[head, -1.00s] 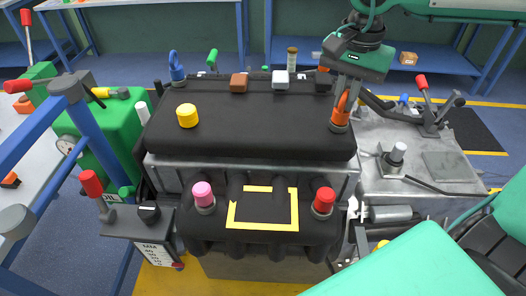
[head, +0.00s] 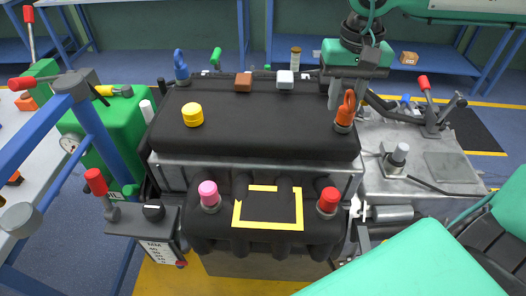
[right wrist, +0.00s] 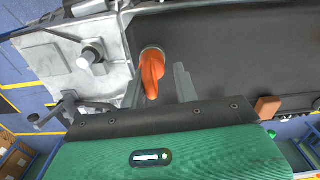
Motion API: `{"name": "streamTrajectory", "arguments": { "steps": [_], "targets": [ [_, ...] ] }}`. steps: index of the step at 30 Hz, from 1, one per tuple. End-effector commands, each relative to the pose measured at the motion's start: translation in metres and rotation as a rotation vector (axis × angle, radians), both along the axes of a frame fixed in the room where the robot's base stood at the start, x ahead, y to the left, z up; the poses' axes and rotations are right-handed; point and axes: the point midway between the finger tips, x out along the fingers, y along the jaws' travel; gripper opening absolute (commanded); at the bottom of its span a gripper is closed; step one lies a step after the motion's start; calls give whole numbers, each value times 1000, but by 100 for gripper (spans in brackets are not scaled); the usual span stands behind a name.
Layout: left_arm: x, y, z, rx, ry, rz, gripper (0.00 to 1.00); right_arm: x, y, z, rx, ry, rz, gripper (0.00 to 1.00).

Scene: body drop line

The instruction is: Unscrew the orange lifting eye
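The orange lifting eye (head: 346,109) stands upright on a round metal boss at the right end of the black engine cover (head: 260,125). It also shows in the right wrist view (right wrist: 152,75). My right gripper (head: 347,95) is open, behind the eye in the head view. In the right wrist view the two grey fingers (right wrist: 158,75) are apart on either side of the eye, with the eye nearer the left finger and a clear gap to the right finger. My left gripper is not in view.
A blue lifting eye (head: 181,68) stands at the cover's far left corner. A yellow cap (head: 192,115), pink cap (head: 208,194) and red cap (head: 328,201) stick up. A metal plate with a grey-topped post (head: 398,156) lies right of the cover.

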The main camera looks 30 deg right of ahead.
Motion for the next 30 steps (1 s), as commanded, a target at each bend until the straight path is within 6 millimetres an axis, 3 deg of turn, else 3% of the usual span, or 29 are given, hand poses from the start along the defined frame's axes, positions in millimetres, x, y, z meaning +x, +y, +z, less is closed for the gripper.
{"name": "streamTrajectory", "arguments": {
  "steps": [1,23,26,30],
  "targets": [
    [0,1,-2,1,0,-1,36,-6,0,-10,0,30,1,35],
    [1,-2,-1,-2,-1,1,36,-6,-1,-10,-4,32,0,35],
    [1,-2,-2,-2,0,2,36,-6,0,-4,-3,30,0,35],
    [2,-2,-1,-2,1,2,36,-4,1,20,-5,19,-1,35]
  ]
}}
